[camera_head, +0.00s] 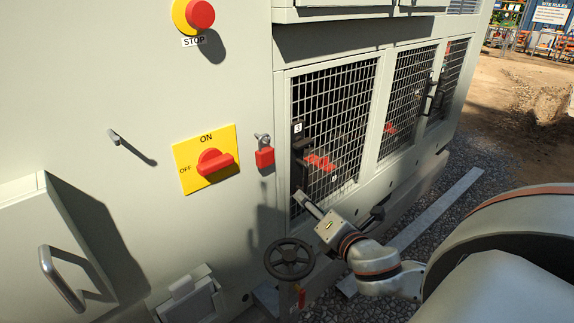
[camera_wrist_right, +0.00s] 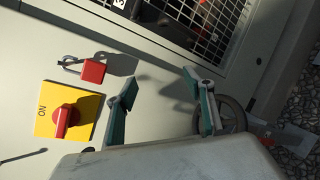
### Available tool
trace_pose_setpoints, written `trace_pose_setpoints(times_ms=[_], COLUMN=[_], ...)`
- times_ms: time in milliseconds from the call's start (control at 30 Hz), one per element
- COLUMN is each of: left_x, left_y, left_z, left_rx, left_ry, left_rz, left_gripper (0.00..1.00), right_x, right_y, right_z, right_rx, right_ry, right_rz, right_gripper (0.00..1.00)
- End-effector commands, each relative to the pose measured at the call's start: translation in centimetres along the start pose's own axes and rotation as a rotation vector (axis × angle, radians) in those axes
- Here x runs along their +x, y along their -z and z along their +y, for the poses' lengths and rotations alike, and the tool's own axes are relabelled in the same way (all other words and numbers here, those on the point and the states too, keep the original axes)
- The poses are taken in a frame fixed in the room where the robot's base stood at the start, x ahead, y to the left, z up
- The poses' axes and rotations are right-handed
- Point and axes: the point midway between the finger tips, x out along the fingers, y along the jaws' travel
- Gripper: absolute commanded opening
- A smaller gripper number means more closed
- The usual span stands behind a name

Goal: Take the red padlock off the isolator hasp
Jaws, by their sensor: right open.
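The red padlock (camera_head: 264,157) hangs by its shackle from the small metal hasp (camera_head: 262,139) on the pale cabinet panel. It hangs just right of the yellow isolator plate (camera_head: 229,141) with its red rotary handle (camera_head: 215,163). In the right wrist view, the padlock (camera_wrist_right: 92,70) lies upper left, beyond the fingertips. My right gripper (camera_head: 341,209) is below and to the right of the padlock, apart from it. Its two fingers (camera_wrist_right: 159,80) are spread wide with nothing between them. My left gripper is out of view.
A dark handwheel (camera_head: 289,259) stands below the padlock, left of my right wrist. Mesh grilles (camera_head: 335,125) line the cabinet to the right. A red stop button (camera_head: 200,14) is above. A box with a handle (camera_head: 50,255) juts out at lower left.

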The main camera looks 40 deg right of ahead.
Motion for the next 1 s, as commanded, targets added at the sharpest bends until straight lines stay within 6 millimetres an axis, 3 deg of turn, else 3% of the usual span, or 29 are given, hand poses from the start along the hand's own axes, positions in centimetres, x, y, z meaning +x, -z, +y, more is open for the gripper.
trace_pose_setpoints(times_ms=[33, 200, 400, 667, 1000], left_x=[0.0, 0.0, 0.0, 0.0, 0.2], left_y=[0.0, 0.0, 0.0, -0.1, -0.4], left_z=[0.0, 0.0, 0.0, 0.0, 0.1], left_rx=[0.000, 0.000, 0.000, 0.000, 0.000], left_ry=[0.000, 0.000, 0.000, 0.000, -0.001], left_rz=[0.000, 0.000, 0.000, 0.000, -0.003], left_gripper=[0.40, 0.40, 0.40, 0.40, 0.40], right_x=[0.6, 1.4, 1.4, 1.7, 3.9], right_y=[-1.1, -3.1, -3.8, -3.9, -3.6], right_z=[2.1, 7.9, 11.9, 13.1, 14.0], right_rx=[-0.131, -0.529, -0.828, -0.914, -0.909], right_ry=[-0.069, -0.260, -0.392, -0.428, -0.428], right_rz=[-0.003, -0.022, -0.053, -0.065, -0.066], right_gripper=[0.53, 0.53, 0.53, 0.53, 0.53])
